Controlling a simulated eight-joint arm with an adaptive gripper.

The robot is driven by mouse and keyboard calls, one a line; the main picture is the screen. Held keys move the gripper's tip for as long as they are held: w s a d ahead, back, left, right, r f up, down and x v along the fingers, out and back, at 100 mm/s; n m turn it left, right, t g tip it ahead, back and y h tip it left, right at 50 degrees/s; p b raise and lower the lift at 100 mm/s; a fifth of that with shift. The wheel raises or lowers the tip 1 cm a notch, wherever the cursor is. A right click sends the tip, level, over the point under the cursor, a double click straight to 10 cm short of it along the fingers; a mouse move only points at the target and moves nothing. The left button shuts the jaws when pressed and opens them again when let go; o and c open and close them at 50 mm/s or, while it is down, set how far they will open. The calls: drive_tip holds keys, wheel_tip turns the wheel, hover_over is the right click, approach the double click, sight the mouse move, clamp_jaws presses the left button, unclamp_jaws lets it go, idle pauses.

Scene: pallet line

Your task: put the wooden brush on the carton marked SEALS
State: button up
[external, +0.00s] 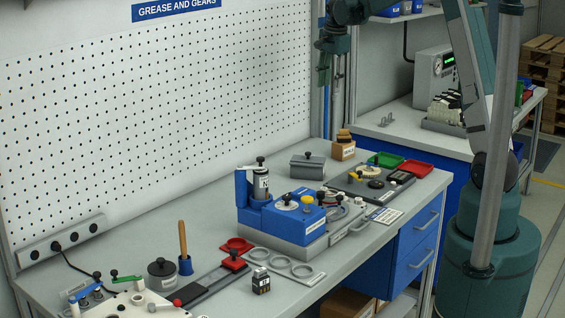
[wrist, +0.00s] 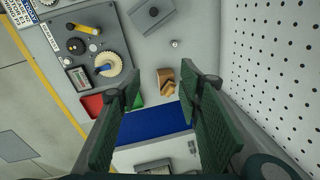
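A small brown carton (external: 343,151) with a white label stands near the back edge of the bench; the print is too small to read. A small wooden piece with a dark part, which looks like the brush (external: 344,137), sits on top of it. In the wrist view the carton (wrist: 165,74) and the brush (wrist: 168,88) show between my fingers, farther away. My gripper (wrist: 160,87) is open and empty. In the external view my gripper (external: 324,68) hangs well above the carton, pointing down and touching nothing.
A grey box (external: 308,166) with a knob stands left of the carton. Green (external: 385,159) and red (external: 416,168) trays lie to its right. A wooden handle (external: 183,238) stands in a blue holder farther left. The pegboard wall (external: 150,110) runs along the back.

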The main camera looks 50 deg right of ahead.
drive_tip(key=s+a+r+n+t, duration=0.1)
drive_tip(key=s+a+r+n, duration=0.4)
drive_tip(key=s+a, duration=0.45)
drive_tip(key=s+a+r+n+t, duration=0.2)
drive_tip(key=s+a+r+n, duration=0.4)
drive_tip(key=a, duration=0.7)
drive_tip(key=s+a+f+n+t, duration=0.1)
drive_tip(key=s+a+f+n, duration=0.3)
drive_tip(key=s+a, duration=0.4)
drive_tip(key=s+a+f+n+t, duration=0.1)
drive_tip(key=s+a+f+n, duration=0.3)
drive_tip(key=s+a, duration=0.4)
drive_tip(key=s+n, duration=0.1)
drive_tip(key=s, duration=0.6)
drive_tip(key=shift+s+f+n+t+y, duration=0.2)
drive_tip(key=shift+f+n+t+y, duration=0.1)
drive_tip(key=shift+t+y, duration=0.1)
